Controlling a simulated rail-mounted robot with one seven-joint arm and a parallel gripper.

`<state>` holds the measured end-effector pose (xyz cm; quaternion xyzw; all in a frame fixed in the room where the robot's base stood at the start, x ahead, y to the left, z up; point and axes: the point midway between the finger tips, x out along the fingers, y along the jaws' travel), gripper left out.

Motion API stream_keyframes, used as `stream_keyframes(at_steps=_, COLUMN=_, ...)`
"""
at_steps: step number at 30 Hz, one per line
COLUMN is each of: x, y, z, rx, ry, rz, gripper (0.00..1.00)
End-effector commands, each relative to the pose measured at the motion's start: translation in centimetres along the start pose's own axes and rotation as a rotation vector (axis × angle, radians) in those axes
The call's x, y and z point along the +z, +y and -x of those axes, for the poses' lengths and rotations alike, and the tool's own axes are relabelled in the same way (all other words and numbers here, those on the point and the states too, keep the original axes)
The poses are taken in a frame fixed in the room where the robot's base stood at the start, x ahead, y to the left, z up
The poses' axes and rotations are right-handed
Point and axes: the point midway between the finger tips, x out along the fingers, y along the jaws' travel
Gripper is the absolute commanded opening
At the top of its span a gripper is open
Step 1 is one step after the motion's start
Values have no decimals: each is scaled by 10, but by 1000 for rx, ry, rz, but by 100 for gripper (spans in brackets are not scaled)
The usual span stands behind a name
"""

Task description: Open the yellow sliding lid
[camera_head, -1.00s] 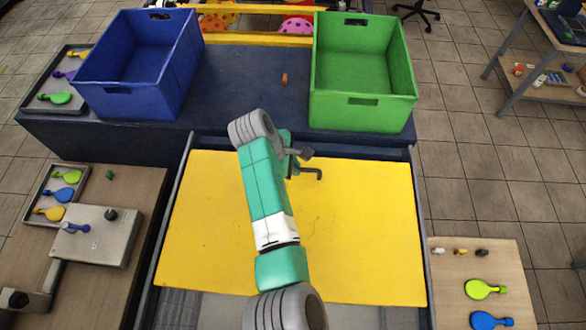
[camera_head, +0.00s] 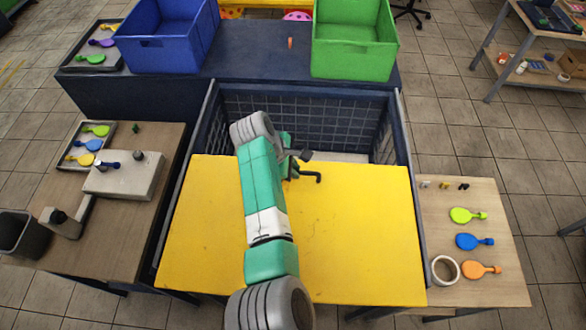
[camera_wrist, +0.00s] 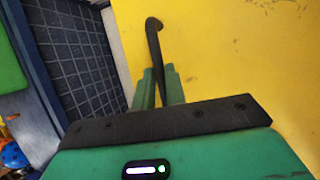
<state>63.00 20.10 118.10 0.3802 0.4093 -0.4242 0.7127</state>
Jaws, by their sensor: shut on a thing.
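The yellow sliding lid (camera_head: 350,240) covers the near part of a dark bin in the head view. Behind the lid's far edge the bin's grid-lined inside (camera_head: 300,115) lies open to view. A dark bent handle (camera_head: 312,176) stands on the lid near its far edge. My gripper (camera_head: 296,170) is at this handle, partly hidden by my arm. In the wrist view the green fingers of my gripper (camera_wrist: 158,90) are shut on the handle (camera_wrist: 153,45), whose hooked end sticks out beyond them. The lid (camera_wrist: 230,60) fills the right of that view.
A blue crate (camera_head: 165,45) and a green crate (camera_head: 355,50) stand on the dark table behind the bin.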

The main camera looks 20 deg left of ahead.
Motion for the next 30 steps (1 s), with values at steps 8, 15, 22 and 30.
stream_keyframes(at_steps=8, x=0, y=1, z=0, rx=1, ry=0, rz=0, gripper=0)
stream_keyframes(at_steps=15, x=0, y=1, z=0, rx=1, ry=0, rz=0, gripper=0)
stream_keyframes(at_steps=22, x=0, y=1, z=0, rx=1, ry=0, rz=0, gripper=34)
stream_keyframes(at_steps=30, x=0, y=1, z=8, rx=2, ry=1, rz=0, gripper=34)
